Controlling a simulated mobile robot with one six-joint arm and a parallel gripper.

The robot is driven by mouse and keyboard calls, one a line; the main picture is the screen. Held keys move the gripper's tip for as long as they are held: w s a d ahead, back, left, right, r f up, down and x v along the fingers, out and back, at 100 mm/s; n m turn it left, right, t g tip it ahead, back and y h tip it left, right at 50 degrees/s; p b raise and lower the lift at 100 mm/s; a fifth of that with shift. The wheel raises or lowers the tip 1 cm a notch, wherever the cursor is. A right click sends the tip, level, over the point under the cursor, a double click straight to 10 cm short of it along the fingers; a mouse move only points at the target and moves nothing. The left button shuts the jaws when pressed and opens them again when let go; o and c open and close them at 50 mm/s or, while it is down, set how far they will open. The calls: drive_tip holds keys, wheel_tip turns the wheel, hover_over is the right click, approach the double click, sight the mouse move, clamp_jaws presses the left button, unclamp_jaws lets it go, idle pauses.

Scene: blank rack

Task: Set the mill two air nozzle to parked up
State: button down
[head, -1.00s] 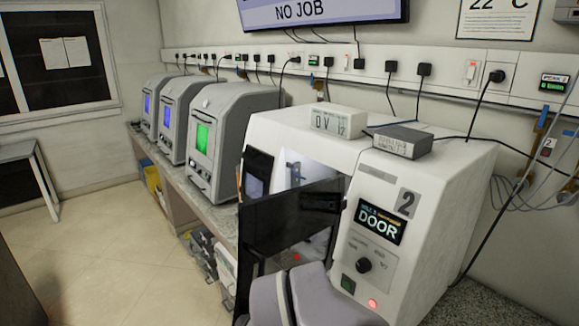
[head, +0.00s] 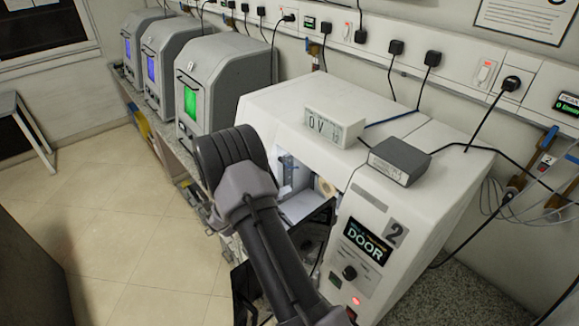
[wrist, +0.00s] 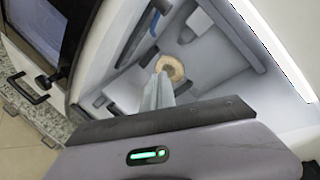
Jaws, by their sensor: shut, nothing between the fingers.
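Mill two (head: 290,105) is the white machine marked 2, its screen (head: 367,241) reading DOOR. Its front stands open, showing a pale chamber (head: 300,207) with a round beige disc (head: 325,187). In the wrist view the disc (wrist: 170,68) is just beyond the tips of my gripper (wrist: 160,80), which is shut and empty and points into the chamber. Contact cannot be told. In the head view my arm hides the gripper and part of the opening.
A white box display (head: 335,127) and a dark grey box (head: 399,161) lie on the mill's top, with cables behind. A grey machine with a green screen (head: 190,103) stands to the left, others beyond. The floor (head: 110,230) at left is clear.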

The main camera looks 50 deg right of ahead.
drive_tip(key=w+d+f+p, duration=0.1)
drive_tip(key=w+d, duration=0.3)
drive_tip(key=d, duration=0.5)
drive_tip(key=shift+d+f, duration=0.15)
drive_tip(key=shift+d, duration=0.2)
